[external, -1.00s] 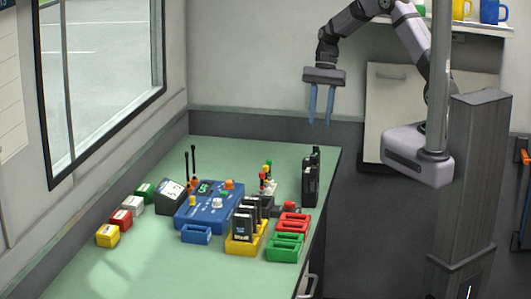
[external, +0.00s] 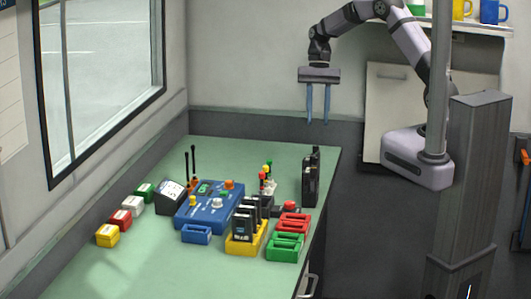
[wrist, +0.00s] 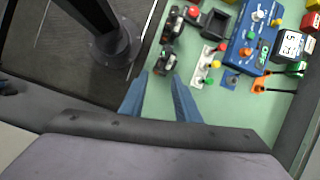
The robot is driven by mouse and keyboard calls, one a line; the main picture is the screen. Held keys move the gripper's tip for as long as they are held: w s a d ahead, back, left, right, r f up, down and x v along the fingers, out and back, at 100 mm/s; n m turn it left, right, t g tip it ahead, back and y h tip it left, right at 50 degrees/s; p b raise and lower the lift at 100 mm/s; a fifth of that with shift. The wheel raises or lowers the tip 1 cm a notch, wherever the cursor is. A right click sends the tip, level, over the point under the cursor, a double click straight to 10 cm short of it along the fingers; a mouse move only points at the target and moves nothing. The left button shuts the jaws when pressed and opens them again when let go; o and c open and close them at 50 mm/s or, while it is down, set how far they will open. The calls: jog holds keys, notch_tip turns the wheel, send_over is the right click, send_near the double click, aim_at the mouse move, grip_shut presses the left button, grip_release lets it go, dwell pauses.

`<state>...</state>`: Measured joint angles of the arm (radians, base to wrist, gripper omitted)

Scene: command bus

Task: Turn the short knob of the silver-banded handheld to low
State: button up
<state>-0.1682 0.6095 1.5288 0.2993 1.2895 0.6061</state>
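My gripper (external: 317,118) is open and empty, pointing down high above the back right of the green bench. Its two blue fingers also show in the wrist view (wrist: 155,78). Black handhelds (external: 311,178) stand upright close together at the bench's right edge, well below my gripper. In the wrist view, black handhelds (wrist: 168,57) appear just beyond the fingertips, seen from above. The silver band and the short knob are too small to make out in either view.
A blue control box (external: 208,208) stands mid-bench. A yellow holder (external: 240,245) with black units stands in front, beside red and green trays (external: 287,247). Small coloured levers (external: 267,175) stand left of the handhelds.

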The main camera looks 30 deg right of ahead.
jog(key=shift+p+x, duration=1.1)
jog(key=shift+x, duration=2.4)
grip_shut()
